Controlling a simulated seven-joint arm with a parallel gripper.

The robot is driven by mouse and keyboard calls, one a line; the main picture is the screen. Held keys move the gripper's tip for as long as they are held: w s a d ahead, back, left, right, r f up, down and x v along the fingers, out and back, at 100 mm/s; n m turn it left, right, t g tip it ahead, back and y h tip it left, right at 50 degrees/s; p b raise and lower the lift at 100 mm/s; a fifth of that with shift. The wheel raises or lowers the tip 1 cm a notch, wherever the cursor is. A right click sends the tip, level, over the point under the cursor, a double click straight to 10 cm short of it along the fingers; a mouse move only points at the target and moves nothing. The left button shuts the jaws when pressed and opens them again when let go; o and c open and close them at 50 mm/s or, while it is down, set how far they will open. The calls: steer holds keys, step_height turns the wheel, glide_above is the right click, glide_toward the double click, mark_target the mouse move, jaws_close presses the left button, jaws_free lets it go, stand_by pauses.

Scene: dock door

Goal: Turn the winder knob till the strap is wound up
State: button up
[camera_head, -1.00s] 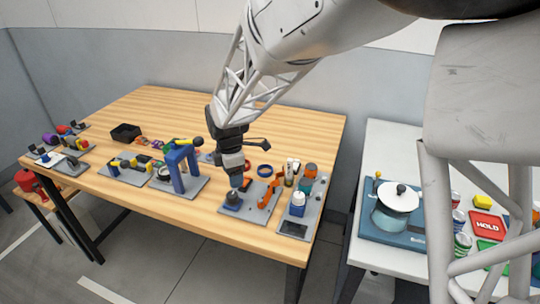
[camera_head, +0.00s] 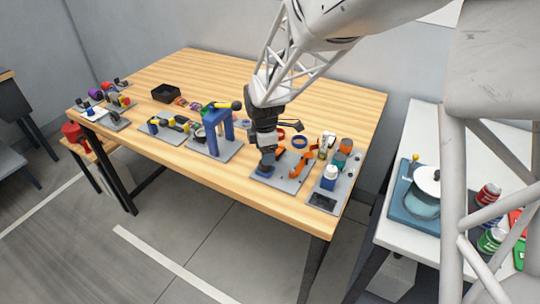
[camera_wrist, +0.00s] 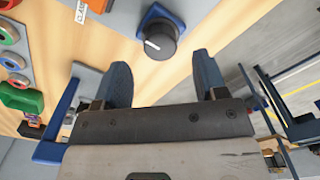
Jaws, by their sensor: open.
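The winder knob (camera_wrist: 160,41) is dark and round with a white pointer line, on a blue base (camera_wrist: 171,13), in the wrist view. In the head view its blue base (camera_head: 263,171) sits on a grey board (camera_head: 292,183) at the table's front right. My gripper (camera_wrist: 161,62) is open and empty, pointing down. The knob shows just beyond and between its two fingertips. In the head view my gripper (camera_head: 267,157) is right above the knob and hides much of it. An orange piece (camera_head: 304,164) stands on the same board; whether it is the strap, I cannot tell.
A blue stand (camera_head: 216,133) is left of my gripper. A board with a white-capped bottle (camera_head: 329,178) is to the right. A black tray (camera_head: 166,93) lies further back. A white table with a pot (camera_head: 422,198) is at the right. The table's back middle is clear.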

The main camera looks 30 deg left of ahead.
steer(key=shift+f, duration=2)
steer(key=shift+c, duration=0.2)
steer(key=c, duration=0.9)
steer(key=shift+m, duration=0.4)
steer(key=m, duration=1.7)
steer(key=shift+m, duration=0.4)
steer(key=m, duration=0.5)
steer(key=shift+m, duration=0.3)
